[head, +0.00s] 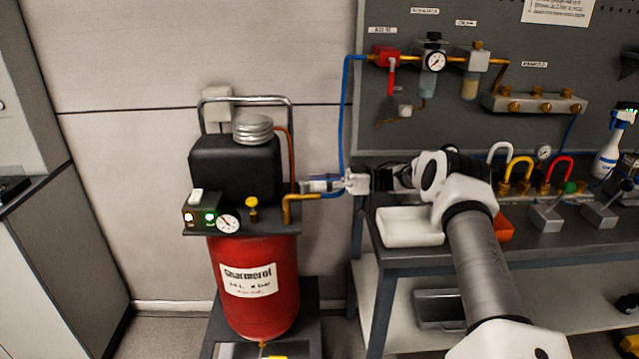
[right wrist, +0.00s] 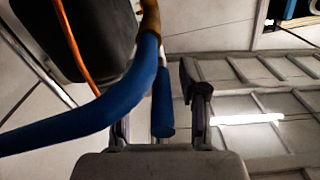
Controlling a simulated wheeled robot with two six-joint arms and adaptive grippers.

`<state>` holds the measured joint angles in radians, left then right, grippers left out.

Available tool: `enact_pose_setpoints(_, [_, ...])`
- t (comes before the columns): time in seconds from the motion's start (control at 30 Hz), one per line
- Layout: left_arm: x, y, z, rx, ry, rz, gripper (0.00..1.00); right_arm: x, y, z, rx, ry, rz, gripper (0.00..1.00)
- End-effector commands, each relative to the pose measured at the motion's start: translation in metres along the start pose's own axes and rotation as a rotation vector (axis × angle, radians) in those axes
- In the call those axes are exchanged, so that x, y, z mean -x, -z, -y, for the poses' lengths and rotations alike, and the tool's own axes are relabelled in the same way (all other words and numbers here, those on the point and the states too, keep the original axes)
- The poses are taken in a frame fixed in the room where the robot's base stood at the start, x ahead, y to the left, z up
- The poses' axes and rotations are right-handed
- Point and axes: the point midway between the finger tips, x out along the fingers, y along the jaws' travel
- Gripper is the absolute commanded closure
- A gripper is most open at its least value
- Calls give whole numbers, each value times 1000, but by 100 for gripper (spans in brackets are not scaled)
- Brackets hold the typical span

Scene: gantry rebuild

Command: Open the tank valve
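The red compressor tank (head: 258,290) stands left of the bench. A brass pipe (head: 288,208) leaves its top on the right and joins a blue hose (head: 328,195). My right gripper (head: 322,184) is beside this pipe, pointing left. In the right wrist view the blue hose (right wrist: 85,125) curves across the left side from a brass fitting (right wrist: 149,14). A straight blue bar (right wrist: 163,105), seemingly the valve's lever, lies between my two spread fingers, with a visible gap to the right one. Contact on the left is unclear. My left gripper is out of view.
A black motor housing (head: 232,165), a gauge (head: 228,223) and a yellow knob (head: 252,206) sit on top of the tank. A grey panel (head: 570,45) with fittings rises behind.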

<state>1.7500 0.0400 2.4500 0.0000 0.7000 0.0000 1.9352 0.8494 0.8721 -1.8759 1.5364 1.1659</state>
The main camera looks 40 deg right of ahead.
Motion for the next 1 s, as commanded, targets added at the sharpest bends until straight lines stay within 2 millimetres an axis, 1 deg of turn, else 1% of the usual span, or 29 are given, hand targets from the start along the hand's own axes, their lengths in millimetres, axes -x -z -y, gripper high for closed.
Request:
enact_pose_setpoints(0.17, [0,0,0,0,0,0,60,0,2,0,0,0,0,58])
enact_pose_setpoints(0.27, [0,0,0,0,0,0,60,0,13,2,3,1,-2,58])
enact_pose_setpoints(0.37, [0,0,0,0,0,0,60,-1,34,7,4,1,-3,58])
enact_pose_setpoints(0.5, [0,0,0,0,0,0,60,-1,67,13,4,1,-2,58])
enact_pose_setpoints(0.6, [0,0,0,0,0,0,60,-1,85,16,2,1,-1,58])
enact_pose_setpoints(0.67, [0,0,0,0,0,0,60,-1,92,18,2,2,-1,58])
enact_pose_setpoints(0.77, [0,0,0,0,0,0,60,-1,97,19,-1,1,0,58])
enact_pose_setpoints(1.0, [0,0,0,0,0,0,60,-1,98,19,-1,1,1,58])
